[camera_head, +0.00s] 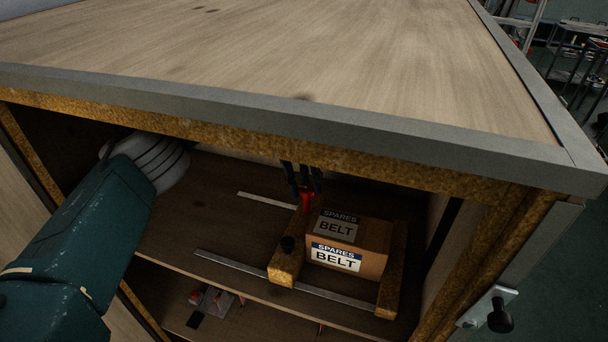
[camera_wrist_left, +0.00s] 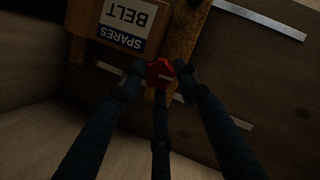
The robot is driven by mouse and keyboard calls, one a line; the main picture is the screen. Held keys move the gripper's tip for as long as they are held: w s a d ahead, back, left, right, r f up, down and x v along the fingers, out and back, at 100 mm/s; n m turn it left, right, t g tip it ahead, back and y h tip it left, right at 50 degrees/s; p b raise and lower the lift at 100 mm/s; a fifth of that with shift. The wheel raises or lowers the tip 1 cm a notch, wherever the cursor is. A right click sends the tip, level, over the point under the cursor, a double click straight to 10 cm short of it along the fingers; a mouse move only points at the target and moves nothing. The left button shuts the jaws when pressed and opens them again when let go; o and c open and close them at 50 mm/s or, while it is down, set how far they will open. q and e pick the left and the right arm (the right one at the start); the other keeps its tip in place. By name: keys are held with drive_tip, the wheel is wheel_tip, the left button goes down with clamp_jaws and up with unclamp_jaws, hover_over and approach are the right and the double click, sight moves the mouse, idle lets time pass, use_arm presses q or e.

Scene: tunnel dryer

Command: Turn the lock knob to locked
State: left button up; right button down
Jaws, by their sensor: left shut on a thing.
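A red knob (camera_head: 306,203) is at the far end of a wooden bar (camera_head: 286,267) on the cabinet shelf. It is likely the lock knob. My left gripper (camera_head: 303,184) reaches inside under the cabinet top, its dark fingers closed around the red knob. The left wrist view shows the red knob (camera_wrist_left: 160,71) between the fingertips of the gripper (camera_wrist_left: 158,80), which partly hide it. Its turn angle cannot be read. A cardboard box (camera_head: 375,238) labelled SPARES BELT stands right beside the bar; it also shows in the wrist view (camera_wrist_left: 112,42). My right gripper is out of view.
The cabinet top's front edge (camera_head: 300,115) overhangs the shelf closely. Metal strips (camera_head: 235,264) lie on the shelf. Another black knob (camera_head: 500,316) sits on a plate at the right post. The shelf's left part is bare.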

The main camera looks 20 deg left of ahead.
use_arm(q)
drive_tip(key=shift+r+m, duration=0.1)
drive_tip(key=shift+m, duration=0.4)
drive_tip(key=o, duration=1.1)
drive_tip(key=shift+o, duration=0.2)
